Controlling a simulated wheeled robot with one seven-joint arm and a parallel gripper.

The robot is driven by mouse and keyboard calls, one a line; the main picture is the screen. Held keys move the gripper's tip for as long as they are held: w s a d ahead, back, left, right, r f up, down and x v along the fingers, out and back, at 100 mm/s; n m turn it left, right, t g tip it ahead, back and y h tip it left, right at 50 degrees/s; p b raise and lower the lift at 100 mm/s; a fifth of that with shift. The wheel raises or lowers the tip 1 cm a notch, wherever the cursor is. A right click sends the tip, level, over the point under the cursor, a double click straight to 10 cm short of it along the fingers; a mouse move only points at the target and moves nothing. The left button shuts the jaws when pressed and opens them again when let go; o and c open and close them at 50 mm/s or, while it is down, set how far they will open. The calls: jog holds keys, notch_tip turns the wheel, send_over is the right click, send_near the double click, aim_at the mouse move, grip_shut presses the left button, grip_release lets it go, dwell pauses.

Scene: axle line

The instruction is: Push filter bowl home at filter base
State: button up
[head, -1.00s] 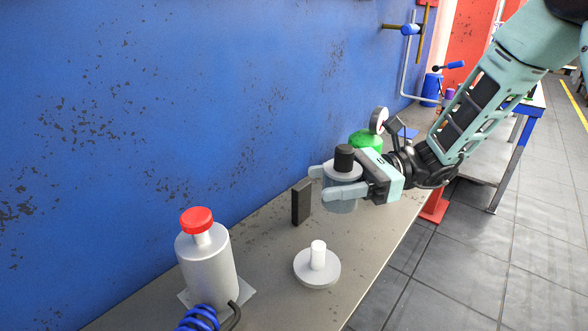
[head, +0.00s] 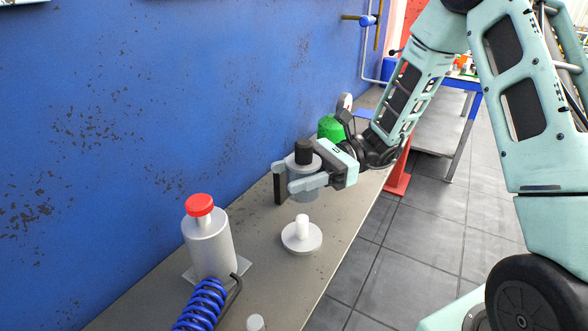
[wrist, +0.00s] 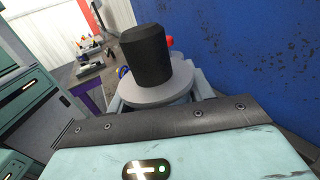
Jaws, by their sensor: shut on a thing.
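A pale round disc with an upright post (head: 301,238), possibly the filter base, stands on the bench nearer the camera, apart from the bowl. I cannot tell whether the bowl touches the bench or something beneath it.
A grey cylinder with a red cap (head: 207,245) and a blue coil (head: 203,305) are at front left. A green object (head: 331,128) is behind my gripper. The blue wall (head: 150,100) borders the bench.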

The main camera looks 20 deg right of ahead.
jog(key=b, duration=0.2)
send_over(297, 220)
jog(key=shift+a+f, duration=0.15)
jog(key=shift+f, duration=1.1)
jog(key=shift+a+f, duration=0.15)
jog(key=shift+f, duration=1.05)
jog(key=shift+f, duration=0.1)
jog(key=shift+f+b, duration=1.8)
jog(key=shift+f, duration=1.2)
jog(key=shift+f, duration=0.35)
jog(key=shift+f, duration=0.1)
jog(key=o, duration=1.1)
jog(key=d+b, duration=0.1)
jog(key=d, duration=0.4)
jog(key=w+d+b, duration=0.1)
jog(key=d, duration=0.5)
jog(key=d+b, duration=0.1)
jog(key=d, duration=0.5)
jog(key=shift+w+d, duration=0.2)
jog(key=shift+w, duration=0.2)
